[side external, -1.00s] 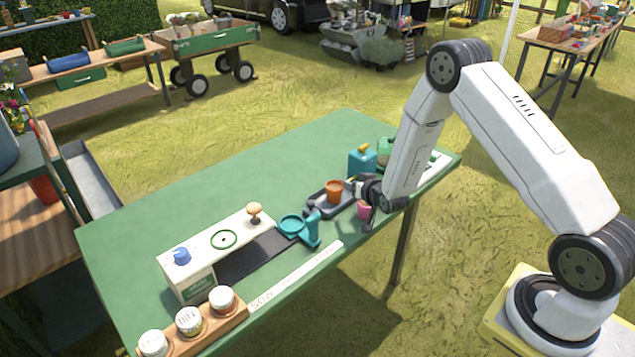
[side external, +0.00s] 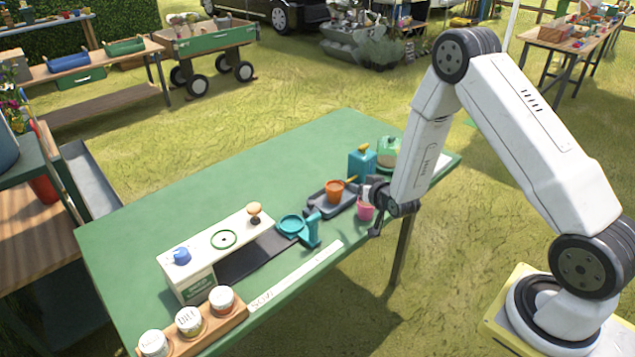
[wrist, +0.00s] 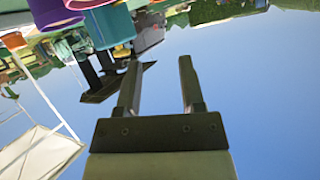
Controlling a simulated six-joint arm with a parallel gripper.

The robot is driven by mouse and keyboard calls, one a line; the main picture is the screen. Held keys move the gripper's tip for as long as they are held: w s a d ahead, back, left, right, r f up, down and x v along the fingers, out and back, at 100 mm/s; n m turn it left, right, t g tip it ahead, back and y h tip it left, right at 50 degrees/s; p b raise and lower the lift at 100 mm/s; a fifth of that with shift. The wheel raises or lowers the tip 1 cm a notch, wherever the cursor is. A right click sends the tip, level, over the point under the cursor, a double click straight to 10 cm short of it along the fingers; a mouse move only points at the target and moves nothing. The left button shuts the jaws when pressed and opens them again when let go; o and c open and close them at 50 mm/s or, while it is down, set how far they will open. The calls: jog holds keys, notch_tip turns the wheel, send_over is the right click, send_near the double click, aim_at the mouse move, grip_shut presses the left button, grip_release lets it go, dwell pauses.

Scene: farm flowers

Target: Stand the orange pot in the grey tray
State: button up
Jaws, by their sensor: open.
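The orange pot (side external: 335,191) stands upright in the grey tray (side external: 318,205) near the table's front edge in the side view. My gripper (side external: 376,230) is to the right of the tray, clear of the pot, by a pink pot (side external: 365,212) at the table edge. Its two fingers (wrist: 158,75) are apart with nothing between them in the wrist view. The wrist view is steeply tilted, with coloured pots along its upper edge; I cannot tell which dark shape there is the tray.
A blue can (side external: 361,163) and a green container (side external: 389,150) stand behind the tray. A teal scale-like item (side external: 311,232) is left of it. A white stand (side external: 215,250) and a wooden rack of jars (side external: 205,330) are farther left. The table's rear part is clear.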

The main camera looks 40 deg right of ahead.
jog(key=s+a+r+n+g+y, duration=0.2)
jog(key=s+a+r+g, duration=0.3)
jog(key=s, duration=0.5)
jog(key=s+a+r+n+g+y, duration=0.2)
jog(key=s+a+r+n+g, duration=0.2)
jog(key=s+a+r, duration=0.3)
jog(key=s+a, duration=0.2)
jog(key=s, duration=0.1)
jog(key=shift+g, duration=0.4)
jog(key=shift+a, duration=0.1)
dwell(0.4)
